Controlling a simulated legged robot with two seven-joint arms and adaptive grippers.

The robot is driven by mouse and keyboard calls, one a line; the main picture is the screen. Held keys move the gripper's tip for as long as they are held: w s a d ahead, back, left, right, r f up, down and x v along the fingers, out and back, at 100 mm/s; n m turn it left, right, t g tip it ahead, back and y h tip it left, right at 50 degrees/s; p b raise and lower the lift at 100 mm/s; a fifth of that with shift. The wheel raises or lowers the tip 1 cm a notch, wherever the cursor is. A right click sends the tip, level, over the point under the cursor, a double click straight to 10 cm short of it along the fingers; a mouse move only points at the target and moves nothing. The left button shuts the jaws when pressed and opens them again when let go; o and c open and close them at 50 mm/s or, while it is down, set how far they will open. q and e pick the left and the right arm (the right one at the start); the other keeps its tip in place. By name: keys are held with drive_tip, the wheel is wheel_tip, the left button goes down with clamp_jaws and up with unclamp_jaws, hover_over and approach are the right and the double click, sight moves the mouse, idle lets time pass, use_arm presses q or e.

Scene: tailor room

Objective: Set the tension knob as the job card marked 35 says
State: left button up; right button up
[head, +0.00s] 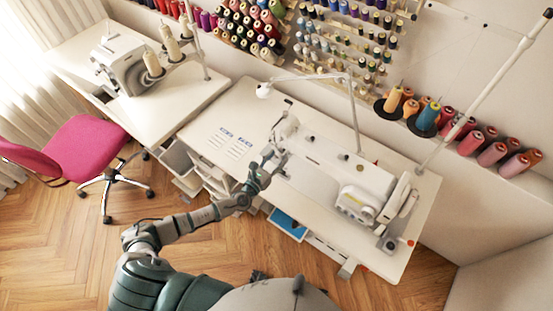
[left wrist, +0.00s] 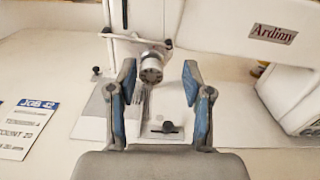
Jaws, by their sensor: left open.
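The white sewing machine (head: 335,172) stands on the white table. In the left wrist view its round metal tension knob (left wrist: 151,68) shows with a dark, marked face. My left gripper (head: 272,158) is at the machine's needle end. In the left wrist view the left gripper (left wrist: 159,80) is open, one finger each side of the knob with gaps; I cannot tell how far short of it the tips are. The wrist view shows one card (left wrist: 25,125), seemingly headed JOB 42, cut by the frame edge.
A lamp arm (head: 310,77) rises behind the machine. Metal parts of the needle area (left wrist: 165,128) lie below the knob. A second machine (head: 120,63) stands on the left table. A pink chair (head: 85,150) is on the floor. Bare tabletop surrounds the cards.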

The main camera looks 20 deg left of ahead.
use_arm(q)
drive_tip(key=shift+a, duration=0.65)
drive_tip(key=c, duration=0.9)
drive_tip(key=shift+a+f, duration=0.1)
drive_tip(key=shift+a, duration=0.05)
clamp_jaws()
drive_tip(key=shift+d, duration=0.3)
drive_tip(key=n+b, duration=0.3)
drive_tip(key=n, duration=0.2)
drive_tip(key=shift+f+n, duration=0.1)
drive_tip(key=shift+n, duration=0.7)
drive_tip(key=shift+n+b, duration=0.45)
drive_tip(key=shift+n, duration=0.55)
drive_tip(key=n, duration=0.7)
drive_tip(key=shift+p, duration=0.3)
use_arm(e)
drive_tip(key=w+a+r, duration=0.2)
drive_tip(key=w+r, duration=0.2)
drive_tip(key=w, duration=0.4)
drive_tip(key=shift+s+f, duration=0.1)
